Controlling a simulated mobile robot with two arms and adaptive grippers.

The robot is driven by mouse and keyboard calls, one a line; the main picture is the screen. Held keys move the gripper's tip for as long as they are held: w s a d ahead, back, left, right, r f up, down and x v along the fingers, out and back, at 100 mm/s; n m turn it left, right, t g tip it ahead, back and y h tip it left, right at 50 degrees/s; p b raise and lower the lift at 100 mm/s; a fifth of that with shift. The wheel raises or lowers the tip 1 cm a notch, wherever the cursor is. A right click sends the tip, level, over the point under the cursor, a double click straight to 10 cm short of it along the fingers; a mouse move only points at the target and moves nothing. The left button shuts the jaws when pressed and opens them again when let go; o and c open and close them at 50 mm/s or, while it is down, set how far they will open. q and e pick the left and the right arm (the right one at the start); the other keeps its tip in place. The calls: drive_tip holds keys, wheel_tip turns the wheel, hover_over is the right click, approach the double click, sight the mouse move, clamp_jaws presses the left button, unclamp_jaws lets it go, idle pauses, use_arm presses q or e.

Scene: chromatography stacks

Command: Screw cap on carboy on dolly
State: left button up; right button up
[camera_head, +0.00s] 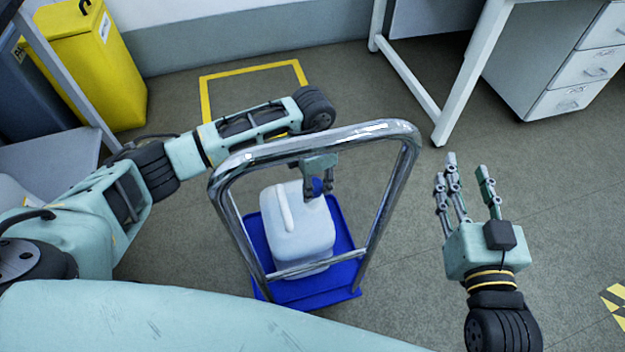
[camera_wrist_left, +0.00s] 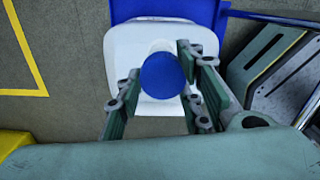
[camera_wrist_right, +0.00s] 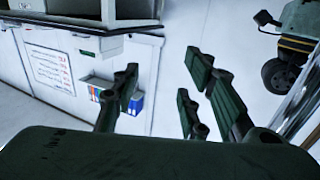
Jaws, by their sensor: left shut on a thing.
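The white carboy (camera_head: 298,232) stands upright on the blue dolly (camera_head: 345,238), behind the dolly's chrome handle (camera_head: 345,135). My left gripper (camera_head: 318,190) reaches down inside the handle frame and is shut on the blue cap (camera_head: 317,186). In the left wrist view the cap (camera_wrist_left: 162,75) sits between the fingers, over the carboy's neck, with the white carboy (camera_wrist_left: 120,45) below it. I cannot tell whether the cap is seated on the neck. My right gripper (camera_head: 468,195) is open and empty, off to the right of the dolly, and its fingers (camera_wrist_right: 165,95) show nothing between them.
A yellow bin (camera_head: 95,65) stands at the back left, near a yellow floor square (camera_head: 205,100). A white table leg (camera_head: 465,80) and drawer unit (camera_head: 580,70) stand at the back right.

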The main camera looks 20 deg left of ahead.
use_arm(q)
drive_tip(key=shift+f+b, duration=0.55)
drive_tip(key=shift+f, duration=0.55)
use_arm(e)
wheel_tip(320, 180, up, 8)
drive_tip(key=s+t+y, duration=0.1)
drive_tip(key=t, duration=0.3)
drive_tip(key=shift+a+r+t+y, duration=0.2)
drive_tip(key=shift+a+t+y, duration=0.1)
drive_tip(key=shift+a+y, duration=0.15)
drive_tip(key=shift+f+h, duration=0.25)
drive_tip(key=shift+f, duration=0.1)
use_arm(q)
drive_tip(key=shift+f, duration=0.1)
use_arm(e)
drive_tip(key=shift+d+r, duration=0.1)
use_arm(q)
drive_tip(key=shift+f+b, duration=0.25)
drive_tip(key=shift+b, duration=0.2)
use_arm(e)
drive_tip(key=shift+s+r+t+y, duration=0.2)
drive_tip(key=shift+s+r+t, duration=0.05)
drive_tip(key=shift+r, duration=0.25)
drive_tip(key=shift+s+r+t+y, duration=0.2)
drive_tip(key=shift+r+t, duration=0.05)
drive_tip(key=shift+r, duration=0.25)
